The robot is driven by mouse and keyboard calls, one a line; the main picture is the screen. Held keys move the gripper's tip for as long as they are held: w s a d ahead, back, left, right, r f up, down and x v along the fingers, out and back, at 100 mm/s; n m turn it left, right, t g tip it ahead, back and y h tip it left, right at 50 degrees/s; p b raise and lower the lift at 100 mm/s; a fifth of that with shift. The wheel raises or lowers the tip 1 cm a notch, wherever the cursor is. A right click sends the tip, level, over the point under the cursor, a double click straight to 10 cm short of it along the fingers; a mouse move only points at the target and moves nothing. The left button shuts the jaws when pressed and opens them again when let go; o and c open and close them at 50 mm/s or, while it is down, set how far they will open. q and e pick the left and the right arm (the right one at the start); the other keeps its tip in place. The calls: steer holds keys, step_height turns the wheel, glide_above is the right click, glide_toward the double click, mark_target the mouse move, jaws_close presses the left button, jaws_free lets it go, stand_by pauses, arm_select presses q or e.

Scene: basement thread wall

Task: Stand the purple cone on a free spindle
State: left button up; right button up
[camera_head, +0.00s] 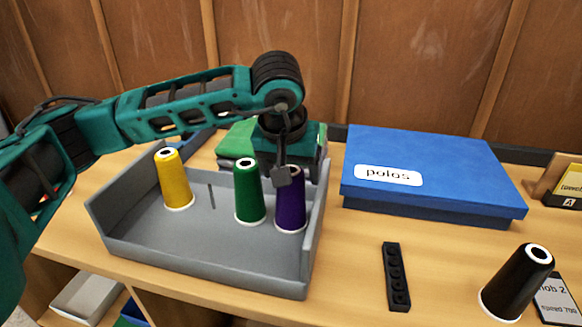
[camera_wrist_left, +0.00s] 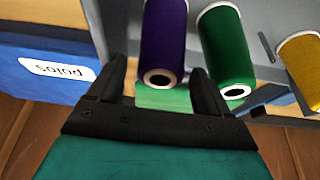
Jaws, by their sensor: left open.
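The purple cone (camera_head: 290,213) stands upright in the grey tray (camera_head: 205,268), close to its right wall. Its white-ringed top is partly behind my left gripper (camera_head: 283,175). In the left wrist view, the purple cone (camera_wrist_left: 163,35) shows between the two spread fingers of the left gripper (camera_wrist_left: 158,68), which is open and holds nothing. A bare thin spindle (camera_head: 211,196) stands between the yellow cone (camera_head: 174,182) and the green cone (camera_head: 249,195). It also shows in the left wrist view (camera_wrist_left: 266,46). My right gripper is not in view.
The green cone (camera_wrist_left: 229,50) is close beside one finger. A blue box labelled "polos" (camera_head: 430,165) lies right of the tray. A black perforated strip (camera_head: 396,277) and a tilted-looking black cone (camera_head: 517,283) are at the right front. Folded green cloth (camera_head: 238,142) lies behind the tray.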

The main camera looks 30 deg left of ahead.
arm_select(q)
steer(key=p+v, duration=0.1)
steer(key=v, duration=1.1)
steer(key=shift+s+r+p, duration=0.2)
steer(key=shift+r+p, duration=0.2)
